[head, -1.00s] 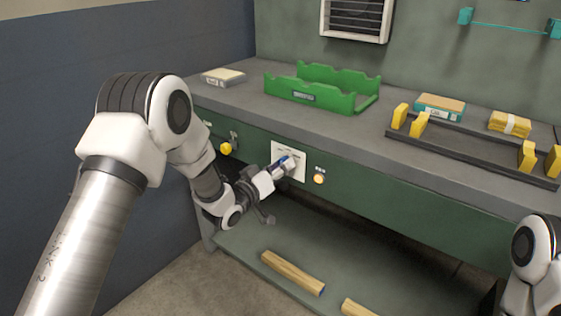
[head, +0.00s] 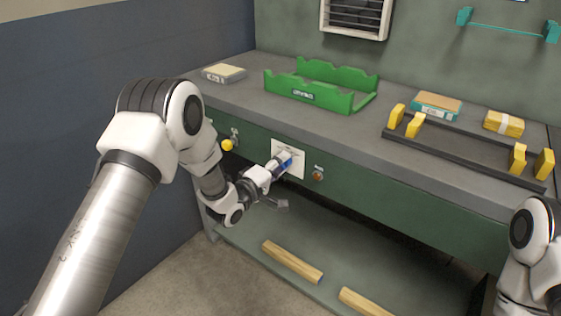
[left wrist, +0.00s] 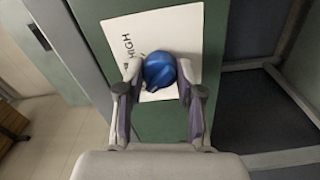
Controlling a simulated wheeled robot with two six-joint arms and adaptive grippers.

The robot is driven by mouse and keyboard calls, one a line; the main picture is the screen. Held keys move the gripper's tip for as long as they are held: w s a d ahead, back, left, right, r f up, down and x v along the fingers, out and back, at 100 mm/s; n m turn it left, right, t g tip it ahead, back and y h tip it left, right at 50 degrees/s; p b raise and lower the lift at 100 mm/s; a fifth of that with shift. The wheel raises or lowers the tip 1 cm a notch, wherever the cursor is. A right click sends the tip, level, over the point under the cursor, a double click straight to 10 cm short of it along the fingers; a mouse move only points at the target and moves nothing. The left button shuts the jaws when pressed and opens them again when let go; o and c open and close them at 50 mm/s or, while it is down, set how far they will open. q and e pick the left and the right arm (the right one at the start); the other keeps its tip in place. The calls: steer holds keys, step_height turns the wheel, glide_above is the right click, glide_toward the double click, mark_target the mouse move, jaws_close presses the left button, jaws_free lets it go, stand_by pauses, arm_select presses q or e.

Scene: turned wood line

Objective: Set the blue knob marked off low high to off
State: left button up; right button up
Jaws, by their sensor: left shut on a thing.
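The blue knob (left wrist: 159,69) stands on a white plate (left wrist: 181,25) on the front of the bench. The word HIGH shows on the plate to the left of the knob in the left wrist view; the other marks are hidden or too small to read. A ridge on the knob points toward the lower left of that view. My left gripper (left wrist: 160,74) is shut on the knob, one finger on each side. In the head view the gripper (head: 282,164) largely covers the knob, and the plate (head: 299,168) shows around it. My right gripper is out of view.
An amber round lamp or button (head: 317,175) sits right of the plate, and a yellow knob (head: 227,145) left of it. A green tray (head: 320,96) and a dark rack (head: 465,153) stand on the bench top. Wood pieces (head: 292,262) lie on the lower shelf.

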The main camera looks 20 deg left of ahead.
arm_select(q)
steer(key=shift+n, duration=0.5)
steer(key=o, duration=1.1)
steer(key=shift+o, duration=0.2)
steer(key=v, duration=1.2)
